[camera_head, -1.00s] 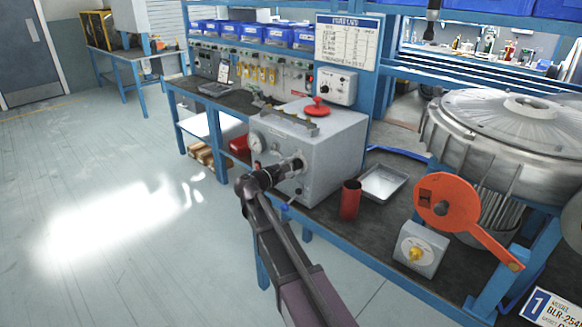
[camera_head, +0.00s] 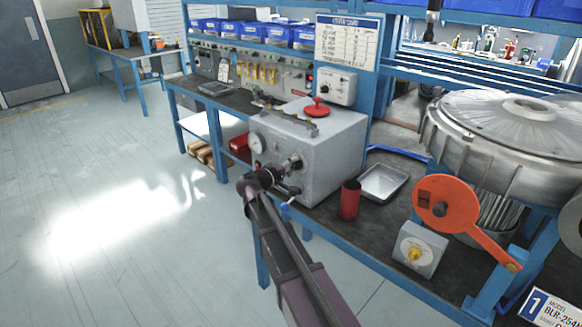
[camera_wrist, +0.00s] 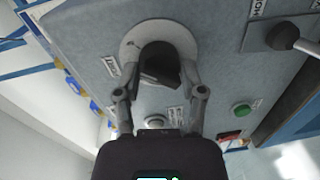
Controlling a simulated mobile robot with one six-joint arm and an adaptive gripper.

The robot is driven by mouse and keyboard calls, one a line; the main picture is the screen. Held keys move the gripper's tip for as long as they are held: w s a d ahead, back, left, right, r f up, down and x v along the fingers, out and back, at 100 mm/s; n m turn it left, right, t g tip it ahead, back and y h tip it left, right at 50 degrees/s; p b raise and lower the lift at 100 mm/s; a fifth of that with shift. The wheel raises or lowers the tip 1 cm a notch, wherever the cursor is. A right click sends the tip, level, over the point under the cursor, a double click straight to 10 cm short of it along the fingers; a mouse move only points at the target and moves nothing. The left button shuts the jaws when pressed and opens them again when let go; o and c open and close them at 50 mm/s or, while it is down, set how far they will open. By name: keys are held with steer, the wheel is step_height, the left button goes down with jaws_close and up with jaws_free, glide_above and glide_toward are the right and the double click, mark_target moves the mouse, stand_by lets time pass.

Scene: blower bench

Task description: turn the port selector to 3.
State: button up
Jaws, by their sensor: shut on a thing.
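The port selector appears to be the dark knob (camera_wrist: 160,60) on a round pale plate (camera_wrist: 133,42), set in a grey panel in the wrist view. My gripper (camera_wrist: 160,74) has a finger on each side of the knob and is shut on it. Small labels stand around the plate; they are tilted and too small to read, so I cannot tell the setting. In the head view my gripper (camera_head: 286,170) is at the front face of the grey box (camera_head: 335,150), and it partly hides the knob there.
A green button (camera_wrist: 241,110) and a black-knobbed lever (camera_wrist: 283,37) sit on the panel near my gripper. A gauge (camera_head: 257,143) is on the box. A red cup (camera_head: 350,200) and a metal tray (camera_head: 384,182) stand to the right. The floor at left is clear.

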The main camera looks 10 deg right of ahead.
steer(key=shift+d+r+m, duration=0.1)
steer(key=shift+m, duration=0.5)
steer(key=o, duration=1.1)
steer(key=shift+s, duration=0.1)
